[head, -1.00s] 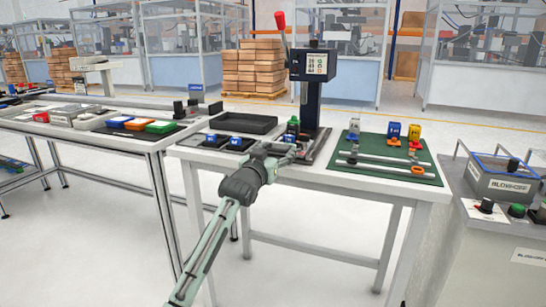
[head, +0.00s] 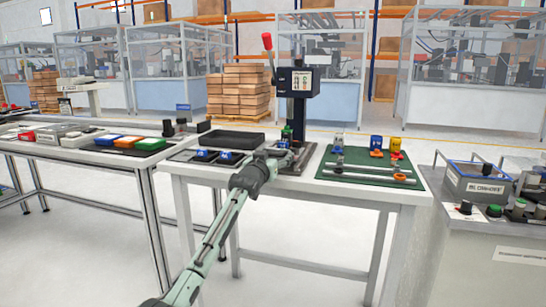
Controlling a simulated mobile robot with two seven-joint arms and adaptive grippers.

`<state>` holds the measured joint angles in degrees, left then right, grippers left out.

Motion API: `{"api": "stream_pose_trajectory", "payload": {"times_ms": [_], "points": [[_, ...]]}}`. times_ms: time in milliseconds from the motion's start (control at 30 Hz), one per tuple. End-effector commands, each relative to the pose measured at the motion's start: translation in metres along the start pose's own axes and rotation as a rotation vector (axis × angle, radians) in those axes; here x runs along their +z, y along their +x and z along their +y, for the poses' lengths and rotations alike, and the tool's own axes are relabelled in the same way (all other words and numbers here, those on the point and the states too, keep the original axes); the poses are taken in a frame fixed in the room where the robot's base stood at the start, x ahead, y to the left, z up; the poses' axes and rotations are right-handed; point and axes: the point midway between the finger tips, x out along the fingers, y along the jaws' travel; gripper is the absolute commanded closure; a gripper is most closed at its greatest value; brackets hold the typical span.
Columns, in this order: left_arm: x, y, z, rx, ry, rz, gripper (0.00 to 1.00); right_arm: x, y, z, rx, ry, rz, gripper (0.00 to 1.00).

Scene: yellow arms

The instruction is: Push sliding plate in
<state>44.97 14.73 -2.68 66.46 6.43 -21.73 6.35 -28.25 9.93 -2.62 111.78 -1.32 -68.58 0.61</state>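A press (head: 299,100) with a dark column, a boxy head and a red-knobbed lever stands at the back of the white table. Its dark base with the sliding plate (head: 303,160) lies low at its foot, partly hidden by my gripper. A small part with a green top (head: 287,133) stands just left of the column. My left gripper (head: 287,158) is at the front left of this base, close to the plate. Contact with the plate and the finger opening are too small to tell. My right gripper is not in view.
A green mat (head: 340,175) with rods, clamps and blue and yellow parts lies right of the press. A black tray (head: 230,139) and blue pieces (head: 203,155) lie left. A second table (head: 95,150) stands left, and a grey console (head: 480,230) right.

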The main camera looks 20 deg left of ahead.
Motion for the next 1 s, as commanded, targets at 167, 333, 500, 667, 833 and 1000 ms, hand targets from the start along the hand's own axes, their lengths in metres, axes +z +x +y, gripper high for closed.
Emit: {"api": "stream_pose_trajectory", "payload": {"times_ms": [167, 333, 500, 667, 833, 1000], "points": [[0.000, 0.000, -0.001, -0.001, 0.000, 0.001, 0.27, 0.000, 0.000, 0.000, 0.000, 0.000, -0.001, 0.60], [0.000, -0.004, -0.001, -0.002, 0.001, 0.001, 0.27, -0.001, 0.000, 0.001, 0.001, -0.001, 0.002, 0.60], [0.001, -0.025, -0.001, -0.001, 0.002, 0.002, 0.27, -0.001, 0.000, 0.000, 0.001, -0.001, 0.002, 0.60], [0.001, -0.058, -0.001, -0.001, 0.001, 0.002, 0.27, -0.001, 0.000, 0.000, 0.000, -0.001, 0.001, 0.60], [0.001, -0.092, 0.000, 0.000, 0.001, 0.001, 0.27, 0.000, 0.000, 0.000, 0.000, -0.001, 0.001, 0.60], [0.001, -0.113, 0.000, 0.000, 0.001, 0.000, 0.27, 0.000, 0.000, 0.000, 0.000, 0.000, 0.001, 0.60]]}}
